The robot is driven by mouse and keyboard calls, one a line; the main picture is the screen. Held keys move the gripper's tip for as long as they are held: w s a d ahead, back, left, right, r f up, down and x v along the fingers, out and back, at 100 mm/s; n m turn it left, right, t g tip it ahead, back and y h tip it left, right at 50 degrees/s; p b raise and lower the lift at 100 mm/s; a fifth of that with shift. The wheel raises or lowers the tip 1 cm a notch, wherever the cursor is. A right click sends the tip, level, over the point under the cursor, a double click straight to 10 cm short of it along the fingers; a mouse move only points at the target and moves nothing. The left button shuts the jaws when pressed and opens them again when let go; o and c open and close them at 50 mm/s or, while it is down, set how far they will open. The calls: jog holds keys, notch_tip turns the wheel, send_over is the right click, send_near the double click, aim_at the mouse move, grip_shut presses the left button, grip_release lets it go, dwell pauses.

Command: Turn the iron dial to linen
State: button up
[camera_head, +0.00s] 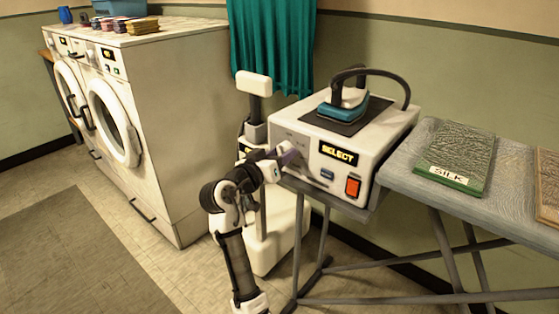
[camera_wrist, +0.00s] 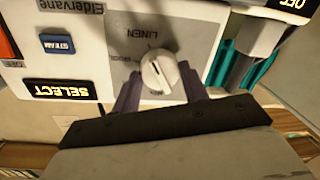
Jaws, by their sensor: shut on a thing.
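The iron dial (camera_wrist: 160,72) is a round white knob on a grey plate in the wrist view, which shows the panel upside down. The word LINEN is printed near it, with smaller labels around it that I cannot read surely; a short dark mark shows on the knob. My gripper (camera_wrist: 159,88) is shut on the dial, with one purple-grey finger on each side. In the head view my gripper (camera_head: 289,156) is at the left of the white station's front (camera_head: 310,155) and hides the dial. The blue-and-white iron (camera_head: 343,104) rests on the station's dark top pad.
The panel has a SELECT display (camera_head: 338,154), a blue STEAM button (camera_head: 327,174) and a red switch (camera_head: 353,187). An ironing board (camera_head: 400,178) with a green SILK cloth (camera_head: 456,158) is on the right. A white stand (camera_head: 253,84) is close on the left, before a teal curtain (camera_head: 272,45).

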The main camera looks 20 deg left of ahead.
dwell(0.5)
jog(key=o, duration=1)
jog(key=v, duration=1.4)
jog(key=shift+r, duration=0.1)
jog(key=shift+w, duration=0.1)
